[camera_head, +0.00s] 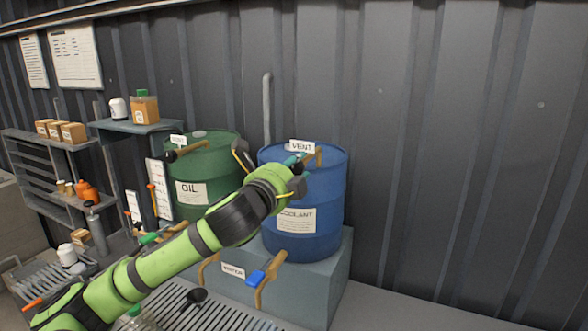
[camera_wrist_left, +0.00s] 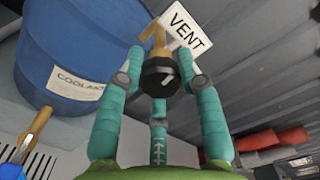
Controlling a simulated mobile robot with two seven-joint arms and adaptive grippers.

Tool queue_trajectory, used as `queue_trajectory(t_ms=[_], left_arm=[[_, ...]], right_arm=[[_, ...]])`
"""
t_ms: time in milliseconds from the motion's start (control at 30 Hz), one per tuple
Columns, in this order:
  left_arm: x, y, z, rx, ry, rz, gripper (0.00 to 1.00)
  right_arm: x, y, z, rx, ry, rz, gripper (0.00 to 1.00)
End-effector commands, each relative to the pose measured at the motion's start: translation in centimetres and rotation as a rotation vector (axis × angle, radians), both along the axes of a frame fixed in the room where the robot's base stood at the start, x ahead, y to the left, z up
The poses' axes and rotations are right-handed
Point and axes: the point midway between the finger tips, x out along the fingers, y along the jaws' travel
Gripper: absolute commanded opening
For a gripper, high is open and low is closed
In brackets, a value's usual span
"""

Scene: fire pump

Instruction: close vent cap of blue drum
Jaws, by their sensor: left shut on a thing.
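The blue drum (camera_head: 328,190) with a COOLANT label stands on a grey block. It also shows at the upper left of the left wrist view (camera_wrist_left: 75,45). Its black vent cap (camera_wrist_left: 160,76) sits by a brass fitting under a white VENT sign (camera_wrist_left: 188,28). My left gripper (camera_head: 296,160) is at the drum's top, with its teal fingers shut around the cap in the left wrist view (camera_wrist_left: 160,84). In the head view the gripper hides the cap. My right gripper is not in view.
A green OIL drum (camera_head: 212,150) stands close on the left, with its own VENT sign. Below the blue drum are a brass tap with a blue handle (camera_head: 256,278) and a grating (camera_head: 225,312). Shelves (camera_head: 45,140) are at far left. A ribbed wall is behind.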

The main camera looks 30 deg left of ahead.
Motion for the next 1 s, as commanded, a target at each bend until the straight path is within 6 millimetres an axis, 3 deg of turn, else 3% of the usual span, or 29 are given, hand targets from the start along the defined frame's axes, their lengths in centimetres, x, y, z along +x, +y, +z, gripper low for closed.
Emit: queue_trajectory(t_ms=[333,900,933,967,1000], left_arm=[[-0.02,0.05,0.39,0.150,-0.001,0.001,0.03],[-0.02,0.08,0.36,0.179,0.002,0.003,0.03],[-0.02,0.07,0.36,0.178,0.002,0.003,0.48],[-0.02,0.08,0.35,0.178,0.002,0.002,0.60],[-0.01,0.07,0.31,0.178,0.003,0.002,0.60]], right_arm=[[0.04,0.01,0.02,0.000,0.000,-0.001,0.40],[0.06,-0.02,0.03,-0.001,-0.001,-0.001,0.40],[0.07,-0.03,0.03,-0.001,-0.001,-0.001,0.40],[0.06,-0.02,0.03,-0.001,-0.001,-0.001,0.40],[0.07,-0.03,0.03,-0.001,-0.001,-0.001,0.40]])
